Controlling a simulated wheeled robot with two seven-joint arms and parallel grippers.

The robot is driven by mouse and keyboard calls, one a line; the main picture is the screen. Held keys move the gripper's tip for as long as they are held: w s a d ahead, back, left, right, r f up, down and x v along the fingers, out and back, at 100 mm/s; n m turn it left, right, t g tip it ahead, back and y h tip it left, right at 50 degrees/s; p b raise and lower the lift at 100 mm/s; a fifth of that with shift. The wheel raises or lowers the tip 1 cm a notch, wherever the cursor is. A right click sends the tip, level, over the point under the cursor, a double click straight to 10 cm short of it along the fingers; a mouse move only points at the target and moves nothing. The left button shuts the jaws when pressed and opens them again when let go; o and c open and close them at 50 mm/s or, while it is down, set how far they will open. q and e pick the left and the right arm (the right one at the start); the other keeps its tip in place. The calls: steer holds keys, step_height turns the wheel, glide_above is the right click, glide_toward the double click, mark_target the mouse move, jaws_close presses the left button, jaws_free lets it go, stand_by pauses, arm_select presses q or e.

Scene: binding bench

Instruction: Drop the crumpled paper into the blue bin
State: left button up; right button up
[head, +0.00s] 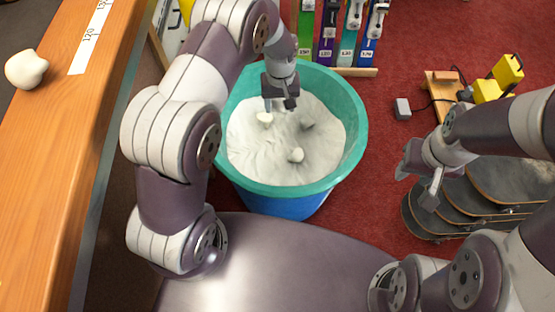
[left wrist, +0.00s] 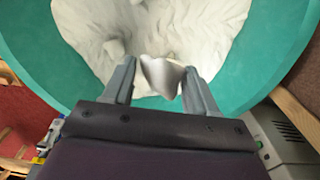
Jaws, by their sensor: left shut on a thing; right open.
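The blue bin (head: 285,203) stands on the floor, with a teal rim and a whitish, wrinkled filling or liner inside. My left gripper (head: 280,104) is over the bin's opening, pointing down. In the left wrist view, its two fingers (left wrist: 160,82) are shut on a small piece of crumpled paper (left wrist: 162,74), pale and creased, with the bin's inside behind it. Small pale lumps (head: 296,155) show inside the bin; I cannot tell what they are. My right gripper (head: 420,178) is open and empty, to the right of the bin.
A wooden bench (head: 40,150) runs along the left, with a pale rounded lump (head: 27,69) on it. Upright skis (head: 352,35) stand behind the bin. Skateboard decks (head: 475,195) and a yellow tool (head: 495,82) are at the right. Red carpet lies between.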

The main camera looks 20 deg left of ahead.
arm_select(q)
step_height(320, 180, down, 5)
steer(key=b, duration=0.4)
arm_select(e)
step_height(320, 180, down, 5)
steer(key=shift+f, duration=0.15)
arm_select(q)
steer(key=o, duration=1.1)
step_height(320, 180, up, 13)
steer(key=p, duration=0.4)
steer(key=shift+f, duration=0.15)
arm_select(e)
step_height(320, 180, up, 4)
steer(key=shift+r, duration=0.25)
arm_select(q)
steer(key=shift+s+d+f, duration=0.1)
arm_select(e)
steer(key=shift+d, duration=0.1)
